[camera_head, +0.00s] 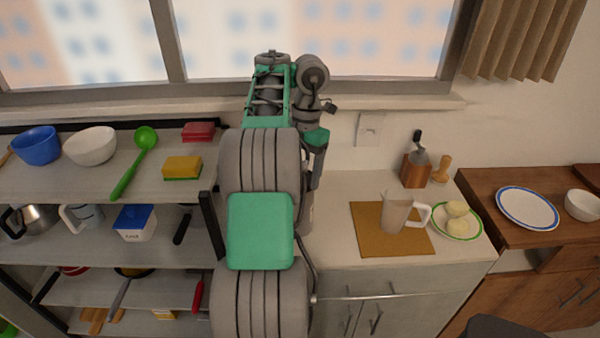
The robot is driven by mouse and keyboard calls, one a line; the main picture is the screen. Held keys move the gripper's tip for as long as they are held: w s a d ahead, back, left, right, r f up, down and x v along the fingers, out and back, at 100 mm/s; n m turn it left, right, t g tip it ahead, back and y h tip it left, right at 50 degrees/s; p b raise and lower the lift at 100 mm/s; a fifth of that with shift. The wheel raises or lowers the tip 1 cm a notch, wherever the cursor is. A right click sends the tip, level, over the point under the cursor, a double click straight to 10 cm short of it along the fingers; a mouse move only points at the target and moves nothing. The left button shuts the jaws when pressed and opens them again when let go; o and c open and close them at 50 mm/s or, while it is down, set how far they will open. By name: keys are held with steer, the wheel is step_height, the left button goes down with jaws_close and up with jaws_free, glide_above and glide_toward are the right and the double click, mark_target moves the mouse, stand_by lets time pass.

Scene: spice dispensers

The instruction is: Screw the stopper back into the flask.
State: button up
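My arm fills the middle of the view and hides much of the counter behind it. My gripper (316,183) points down at the arm's right edge, over the left part of the white counter. It is mostly hidden, so I cannot tell if its fingers are open or shut. Just below it, a narrow strip of a greyish upright object (308,216) shows beside the arm; it may be the flask, but most of it is covered. I cannot make out the stopper. I cannot tell whether the gripper touches that object.
A translucent jug (397,212) stands on a brown board (370,239), right of the arm. A green-rimmed plate (478,228) holds two pale round items. A wooden block (415,170) stands behind. Shelves (75,190) with bowls and utensils are at left; the window is behind.

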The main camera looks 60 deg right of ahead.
steer(key=m+b, duration=0.1)
steer(key=m, duration=0.2)
steer(key=shift+s+f+b, duration=0.1)
steer(key=shift+f+b, duration=0.05)
steer(key=shift+b, duration=0.2)
steer(key=shift+m+t+h+b, duration=0.35)
steer(key=shift+m+b, duration=0.35)
steer(key=shift+m, duration=1.1)
steer(key=o, duration=1.5)
